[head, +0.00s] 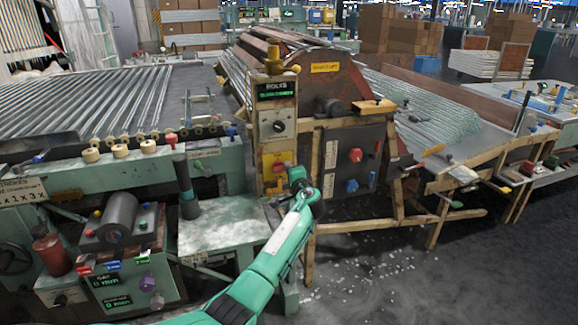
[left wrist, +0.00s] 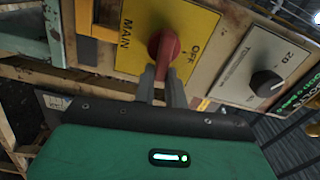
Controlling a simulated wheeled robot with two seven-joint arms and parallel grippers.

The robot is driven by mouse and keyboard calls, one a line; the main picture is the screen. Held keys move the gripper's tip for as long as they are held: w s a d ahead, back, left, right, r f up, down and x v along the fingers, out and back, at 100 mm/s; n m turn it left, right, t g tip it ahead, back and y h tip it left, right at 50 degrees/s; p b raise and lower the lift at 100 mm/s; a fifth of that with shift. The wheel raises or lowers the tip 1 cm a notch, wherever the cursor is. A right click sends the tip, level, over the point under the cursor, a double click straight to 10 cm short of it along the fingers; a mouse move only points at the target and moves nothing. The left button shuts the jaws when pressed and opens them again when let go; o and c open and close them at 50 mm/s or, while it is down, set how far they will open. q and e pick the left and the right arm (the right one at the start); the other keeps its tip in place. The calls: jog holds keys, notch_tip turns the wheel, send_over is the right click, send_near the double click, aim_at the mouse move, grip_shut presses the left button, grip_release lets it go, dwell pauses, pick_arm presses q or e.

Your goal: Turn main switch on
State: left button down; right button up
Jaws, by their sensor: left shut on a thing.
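The main switch is a red rotary knob (left wrist: 165,45) on a yellow plate (left wrist: 195,22) marked MAIN and OFF in the left wrist view. In the head view the yellow plate (head: 277,158) is low on the control post, with the knob (head: 278,167) small on it. My left gripper (left wrist: 163,71) is shut on the red knob, its two grey fingers reaching up to the knob's lower end. In the head view my left gripper (head: 298,181) is at the plate's right edge, its fingers hard to make out. My right gripper is in neither view.
Above the plate the post carries a black dial (left wrist: 266,83) and a green display (head: 275,90). A grey panel (head: 353,165) with red and blue knobs stands to the right. A teal table (head: 220,235) lies at the left, and wooden framing surrounds the post.

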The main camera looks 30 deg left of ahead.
pick_arm(q)
jog(key=shift+f+m+p, duration=0.25)
jog(key=shift+m+p, duration=0.05)
jog(key=shift+m, duration=0.4)
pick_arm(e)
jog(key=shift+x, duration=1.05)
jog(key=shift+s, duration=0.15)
pick_arm(q)
jog(key=c, duration=1.4)
grip_release()
jog(key=shift+c, duration=0.2)
jog(key=v, duration=1.4)
jog(key=shift+p, duration=0.3)
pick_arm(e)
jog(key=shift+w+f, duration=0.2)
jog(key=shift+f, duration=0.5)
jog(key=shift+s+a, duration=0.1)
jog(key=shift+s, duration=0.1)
